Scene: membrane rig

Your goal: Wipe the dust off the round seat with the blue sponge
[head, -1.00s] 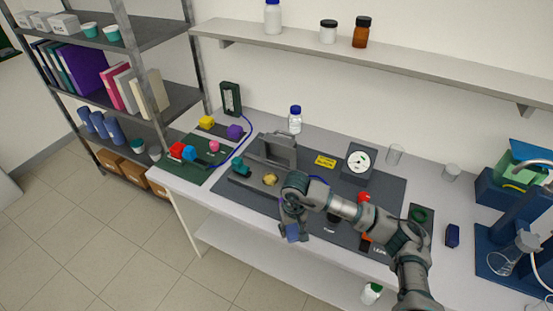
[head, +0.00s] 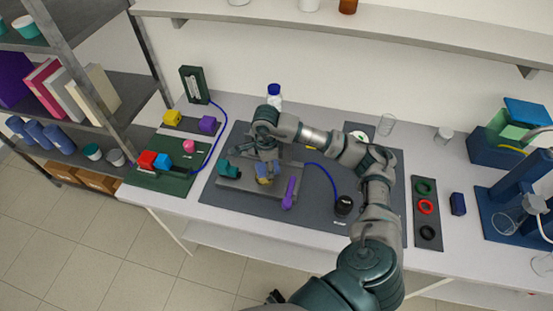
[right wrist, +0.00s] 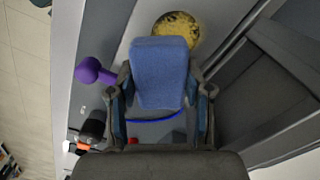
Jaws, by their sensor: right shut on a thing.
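My right gripper (head: 266,172) is over the fixture plate on the bench, shut on the blue sponge (head: 263,181). In the right wrist view the sponge (right wrist: 160,72) sits between the fingers (right wrist: 160,95). The round seat (right wrist: 178,27), covered in speckled yellow dust, is just beyond the sponge's far edge, which hides part of it. In the head view a little of the seat's yellow (head: 275,168) shows beside the gripper. I cannot tell whether the sponge touches the seat. My left gripper is not in view.
A teal part (head: 228,170) stands left of the gripper and a purple handle (head: 289,193) to its right. A black knob (head: 343,205) with a blue hose is farther right. A strip of rings (head: 426,207) lies near the bench's right side. The front mat is clear.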

